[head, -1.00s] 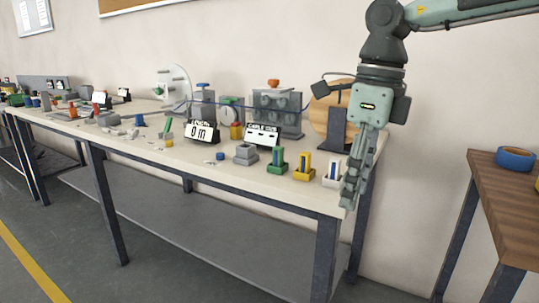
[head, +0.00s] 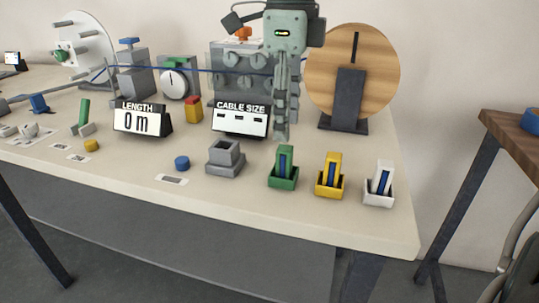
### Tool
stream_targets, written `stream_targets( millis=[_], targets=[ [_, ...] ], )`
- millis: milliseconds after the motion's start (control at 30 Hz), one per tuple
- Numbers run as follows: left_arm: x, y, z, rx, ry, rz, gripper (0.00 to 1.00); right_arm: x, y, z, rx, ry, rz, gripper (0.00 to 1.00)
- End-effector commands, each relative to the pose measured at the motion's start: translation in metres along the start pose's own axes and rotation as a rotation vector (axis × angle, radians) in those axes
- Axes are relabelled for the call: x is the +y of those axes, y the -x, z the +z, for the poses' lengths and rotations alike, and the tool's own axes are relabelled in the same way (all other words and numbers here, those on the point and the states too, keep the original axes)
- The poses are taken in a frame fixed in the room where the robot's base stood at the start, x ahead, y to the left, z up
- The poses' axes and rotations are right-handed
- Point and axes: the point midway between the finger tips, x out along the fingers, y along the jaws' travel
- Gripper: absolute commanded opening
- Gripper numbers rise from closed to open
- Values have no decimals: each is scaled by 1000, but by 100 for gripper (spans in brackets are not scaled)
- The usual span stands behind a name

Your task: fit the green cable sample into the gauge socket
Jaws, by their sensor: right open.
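The green cable sample (head: 285,159) stands upright in a green holder (head: 284,181) near the table's front edge. It has a dark blue strip on its front. The gauge socket seems to be the grey stepped block (head: 226,157) with a square opening on top, left of the green holder. The opening looks empty. My right gripper (head: 281,136) points down just behind and above the green sample, in front of the grey machine. It is open, with nothing seen between its fingers. My left gripper is not in view.
Yellow (head: 334,169) and white (head: 382,177) samples stand in holders to the right. The "CABLE SIZE" display (head: 240,121) is behind the socket. A blue knob (head: 182,163) lies left of it. A wooden reel (head: 382,75) stands behind right.

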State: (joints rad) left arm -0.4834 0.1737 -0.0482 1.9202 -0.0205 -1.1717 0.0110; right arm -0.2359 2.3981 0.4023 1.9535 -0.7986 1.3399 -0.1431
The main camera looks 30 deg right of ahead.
Motion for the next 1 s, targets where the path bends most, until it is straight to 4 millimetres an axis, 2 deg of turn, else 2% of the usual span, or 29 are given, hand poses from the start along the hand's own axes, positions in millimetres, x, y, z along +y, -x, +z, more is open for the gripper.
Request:
stream_targets(
  millis=[333, 500, 800, 1000],
  targets=[
    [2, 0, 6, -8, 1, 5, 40, 7, -44, 0, 6, 2, 4, 46],
    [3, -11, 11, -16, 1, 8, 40, 8, -67, 1, 4, 1, 3, 46],
    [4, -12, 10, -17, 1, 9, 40, 7, -72, 2, 1, 0, 1, 46],
    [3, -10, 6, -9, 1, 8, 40, 7, -72, 2, 1, 0, 1, 22]
  ],
)
